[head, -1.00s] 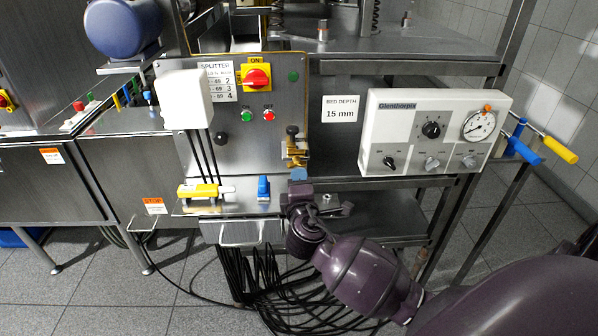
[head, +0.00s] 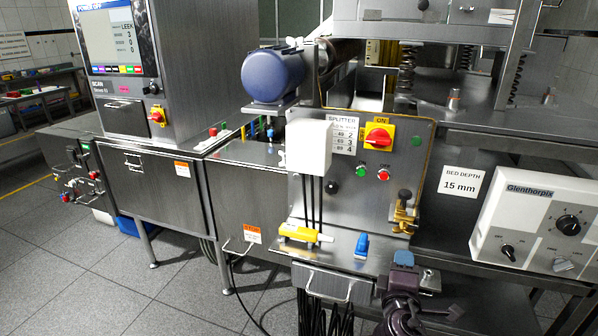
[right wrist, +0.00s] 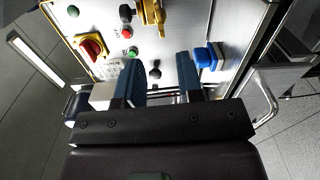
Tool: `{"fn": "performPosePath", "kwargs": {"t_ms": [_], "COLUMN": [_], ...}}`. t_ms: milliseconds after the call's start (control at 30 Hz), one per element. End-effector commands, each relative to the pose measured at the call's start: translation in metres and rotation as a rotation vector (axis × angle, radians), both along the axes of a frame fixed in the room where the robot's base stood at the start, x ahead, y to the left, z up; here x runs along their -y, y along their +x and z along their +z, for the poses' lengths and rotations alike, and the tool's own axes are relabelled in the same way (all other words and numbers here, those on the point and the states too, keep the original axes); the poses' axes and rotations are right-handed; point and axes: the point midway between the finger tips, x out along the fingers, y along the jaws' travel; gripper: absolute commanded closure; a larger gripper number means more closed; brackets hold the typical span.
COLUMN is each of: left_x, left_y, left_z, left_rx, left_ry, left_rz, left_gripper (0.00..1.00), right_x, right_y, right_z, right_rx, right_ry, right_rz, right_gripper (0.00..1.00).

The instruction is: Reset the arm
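My right gripper (right wrist: 158,80) shows in the right wrist view with its two blue-padded fingers apart and nothing held between them. It faces the splitter panel (head: 345,225), close to its lower shelf. In the head view, my dark purple right wrist (head: 403,290) comes up from the bottom, right of centre, below the brass valve (head: 403,212). My left arm and gripper are not in view.
The white Glenthorpix box (head: 540,215) is to the right. A screened scanner cabinet (head: 125,65) stands at left. Floor (head: 90,280) at lower left is clear.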

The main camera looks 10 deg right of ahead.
Motion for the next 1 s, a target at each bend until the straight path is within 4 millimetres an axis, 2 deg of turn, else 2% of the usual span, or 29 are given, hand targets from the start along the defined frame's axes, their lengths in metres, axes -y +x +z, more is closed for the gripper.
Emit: {"fn": "performPosePath", "kwargs": {"t_ms": [133, 267, 367, 467, 567, 733, 833, 1000], "left_x": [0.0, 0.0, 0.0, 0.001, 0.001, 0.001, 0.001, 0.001], "left_y": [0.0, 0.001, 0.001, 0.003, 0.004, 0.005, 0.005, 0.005], "left_z": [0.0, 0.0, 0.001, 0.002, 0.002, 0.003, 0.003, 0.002], "left_rx": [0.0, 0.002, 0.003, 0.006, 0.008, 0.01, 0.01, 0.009], "left_ry": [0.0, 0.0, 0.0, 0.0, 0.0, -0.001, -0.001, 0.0], "left_rz": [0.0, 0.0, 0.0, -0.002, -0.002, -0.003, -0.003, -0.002], "left_gripper": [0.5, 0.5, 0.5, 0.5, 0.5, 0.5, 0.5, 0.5], "right_x": [-0.011, -0.031, -0.046, -0.056, -0.063, -0.063, -0.057, -0.048], "right_y": [0.006, 0.016, 0.012, -0.004, -0.028, -0.089, -0.126, -0.176], "right_z": [-0.003, -0.015, -0.037, -0.064, -0.093, -0.144, -0.17, -0.202], "right_rx": [0.032, 0.049, 0.04, 0.029, 0.024, 0.039, 0.039, 0.01], "right_ry": [0.095, 0.318, 0.546, 0.784, 1.027, 1.397, 1.513, 1.555], "right_rz": [0.076, 0.211, 0.292, 0.334, 0.337, 0.239, 0.149, 0.02], "right_gripper": [0.66, 0.66, 0.66, 0.66, 0.66, 0.66, 0.66, 0.66]}}
